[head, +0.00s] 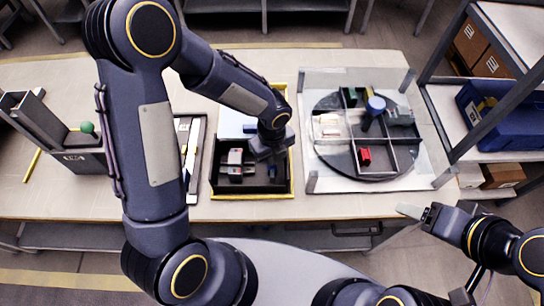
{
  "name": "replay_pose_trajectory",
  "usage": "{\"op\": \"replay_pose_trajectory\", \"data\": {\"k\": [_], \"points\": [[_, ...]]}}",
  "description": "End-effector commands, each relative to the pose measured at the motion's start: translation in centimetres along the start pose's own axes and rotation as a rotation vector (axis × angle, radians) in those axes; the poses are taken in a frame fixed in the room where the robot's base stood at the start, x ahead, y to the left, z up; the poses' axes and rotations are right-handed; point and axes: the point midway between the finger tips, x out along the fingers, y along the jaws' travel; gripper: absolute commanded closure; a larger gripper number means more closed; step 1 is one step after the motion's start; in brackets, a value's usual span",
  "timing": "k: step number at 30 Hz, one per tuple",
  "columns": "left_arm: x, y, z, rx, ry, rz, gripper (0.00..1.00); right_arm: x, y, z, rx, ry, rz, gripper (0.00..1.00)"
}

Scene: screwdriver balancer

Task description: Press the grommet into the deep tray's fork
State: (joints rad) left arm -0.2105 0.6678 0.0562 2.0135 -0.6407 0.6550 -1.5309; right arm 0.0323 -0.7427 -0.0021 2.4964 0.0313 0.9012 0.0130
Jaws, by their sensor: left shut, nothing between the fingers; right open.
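A deep black tray with a yellow rim (292,185) sits on the table, left of the round turntable. My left gripper (269,158) is over the tray's right part, pointing down, shut and empty. A small dark blue piece (272,171) shows just below it; I cannot tell whether they touch. A grey block with a red part (235,160) lies in the tray's left part. I cannot make out the grommet or the fork for certain; the gripper and forearm cover part of the tray. My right gripper (412,211) is open and empty at the table's front edge.
A divided turntable (340,165) under clear panels stands right of the tray, holding a red piece (365,156) and a blue-topped piece (376,104). A narrow tray (202,130) and a grey box with a green ball (87,128) stand left. A shelf rack (455,105) is far right.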

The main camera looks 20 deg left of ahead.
Motion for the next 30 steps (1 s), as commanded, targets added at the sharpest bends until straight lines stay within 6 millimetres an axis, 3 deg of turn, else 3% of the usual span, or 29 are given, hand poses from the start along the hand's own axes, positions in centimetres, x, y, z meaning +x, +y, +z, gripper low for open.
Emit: {"op": "replay_pose_trajectory", "data": {"k": [8, 25, 30], "points": [[-0.1, 0.1, 0.0, 0.0, 0.001, 0.003, 1.0, -0.2, -0.1, -0.1, 0.0, 0.0, 0.0, 0.35], [-4.7, 0.0, 0.0, 0.0, 0.0, 0.001, 1.0, -3.3, -1.5, -1.6, 0.0, 0.0, 0.0, 0.35], [-5.1, 0.0, 0.0, 0.0, 0.001, 0.001, 1.0, -3.5, -1.6, -1.8, 0.0, 0.0, 0.0, 0.35]]}}
